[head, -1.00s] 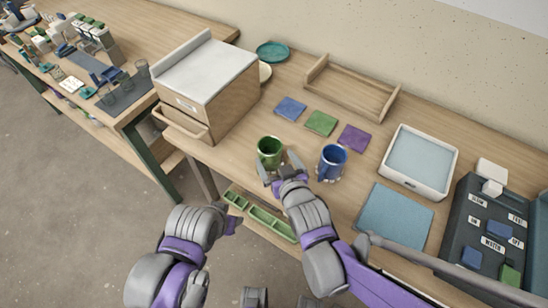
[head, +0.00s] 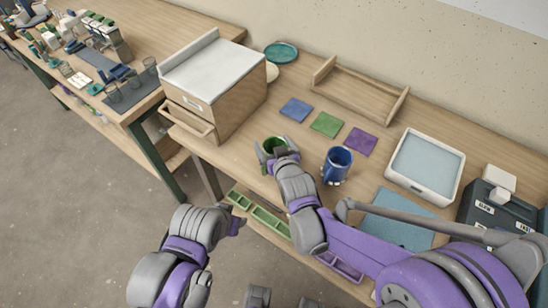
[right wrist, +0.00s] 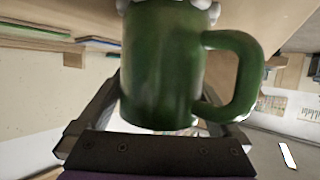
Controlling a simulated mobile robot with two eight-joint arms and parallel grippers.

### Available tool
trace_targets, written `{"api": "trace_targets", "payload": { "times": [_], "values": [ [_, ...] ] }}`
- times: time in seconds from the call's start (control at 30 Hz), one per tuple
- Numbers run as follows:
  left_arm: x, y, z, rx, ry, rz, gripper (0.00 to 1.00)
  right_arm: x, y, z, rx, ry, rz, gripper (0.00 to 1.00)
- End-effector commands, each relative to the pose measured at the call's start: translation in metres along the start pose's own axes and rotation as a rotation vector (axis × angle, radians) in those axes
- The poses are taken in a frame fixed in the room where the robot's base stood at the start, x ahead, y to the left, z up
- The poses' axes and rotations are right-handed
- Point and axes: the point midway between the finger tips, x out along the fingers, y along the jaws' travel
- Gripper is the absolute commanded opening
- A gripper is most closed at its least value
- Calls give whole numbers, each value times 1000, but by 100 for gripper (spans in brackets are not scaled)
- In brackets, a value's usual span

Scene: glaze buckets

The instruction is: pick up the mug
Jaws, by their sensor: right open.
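A green mug (head: 272,143) stands near the table's front edge, partly hidden behind my right gripper. My right gripper (head: 277,154) is open, with its fingers on either side of the mug. In the right wrist view the green mug (right wrist: 165,65) fills the middle between the fingers, its handle to the right. I cannot tell whether the fingers touch it. A blue mug (head: 337,165) stands upright to the right of the gripper. My left gripper (head: 236,226) is low, in front of the table; its jaws are not clear.
Blue (head: 296,109), green (head: 327,124) and purple (head: 361,142) squares lie behind the mugs. A wooden drawer box (head: 215,97) stands left, a white tray (head: 453,178) right. A blue-grey mat (head: 395,208) lies partly behind my right arm. An open wooden rack (head: 397,106) stands by the wall.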

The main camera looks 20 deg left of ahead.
Motion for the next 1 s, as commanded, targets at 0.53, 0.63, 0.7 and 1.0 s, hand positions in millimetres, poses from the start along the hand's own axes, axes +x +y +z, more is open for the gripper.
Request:
{"api": "trace_targets", "payload": {
  "times": [0.53,0.63,0.7,1.0],
  "values": [
    [0,0,0,0,0,0,50,0,0,0,0,-1,0,12],
    [0,0,0,0,0,0,50,-1,0,0,0,0,0,11],
    [0,0,0,0,0,0,50,-1,0,0,0,0,0,11],
    [-6,0,-4,0,2,0,50,-14,0,-32,-1,1,-1,11]
  ]
}}
